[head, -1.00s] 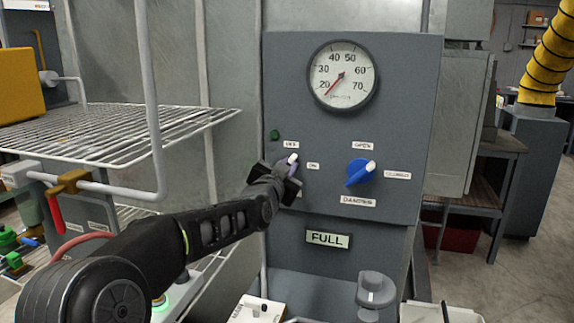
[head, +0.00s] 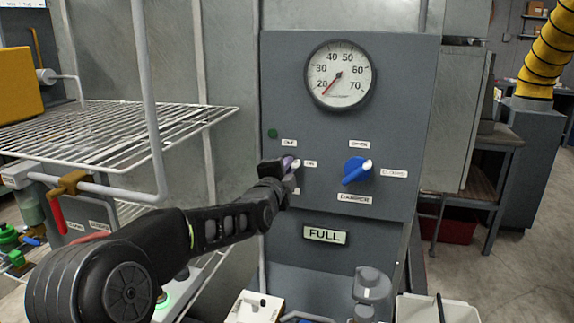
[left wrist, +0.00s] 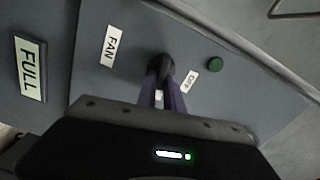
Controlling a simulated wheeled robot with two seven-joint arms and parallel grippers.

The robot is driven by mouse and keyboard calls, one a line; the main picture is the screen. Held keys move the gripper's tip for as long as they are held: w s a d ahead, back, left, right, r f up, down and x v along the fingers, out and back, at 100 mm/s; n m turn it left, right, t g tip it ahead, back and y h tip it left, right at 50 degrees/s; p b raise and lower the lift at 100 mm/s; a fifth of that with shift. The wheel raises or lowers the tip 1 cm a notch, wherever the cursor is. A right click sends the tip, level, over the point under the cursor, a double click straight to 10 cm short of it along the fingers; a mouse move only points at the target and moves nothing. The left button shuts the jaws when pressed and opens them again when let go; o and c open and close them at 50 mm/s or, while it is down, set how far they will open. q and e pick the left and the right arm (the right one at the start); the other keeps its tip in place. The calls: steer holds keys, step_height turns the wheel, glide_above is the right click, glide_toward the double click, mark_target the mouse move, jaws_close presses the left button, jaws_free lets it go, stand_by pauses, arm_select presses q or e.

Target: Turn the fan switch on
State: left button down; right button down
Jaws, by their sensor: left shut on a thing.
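The fan switch (head: 296,164) is a small knob with a pale tip on the grey control panel (head: 400,110). In the head view it sits between the OFF label (head: 289,143) and the ON label (head: 310,163), and its pale tip points right, toward ON. My left gripper (head: 287,166) is shut on the switch and hides most of it. In the left wrist view the purplish fingers (left wrist: 162,95) close around the dark knob, with the FAN label (left wrist: 110,46) and OFF label beside it. My right gripper is not in view.
A blue damper knob (head: 355,170) is right of the switch, below a round gauge (head: 339,75). A dark green round lamp (head: 272,133) is above left. A wire rack (head: 120,130) juts out at left. A FULL sign (head: 324,235) is below.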

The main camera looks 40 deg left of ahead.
arm_select(q)
steer(key=shift+f+m, duration=0.1)
steer(key=shift+m, duration=1.1)
steer(key=c, duration=1.5)
jaws_free()
steer(key=shift+o, duration=0.2)
steer(key=v, duration=0.7)
steer(key=shift+s+d+b, duration=0.15)
steer(key=shift+s+b, duration=0.25)
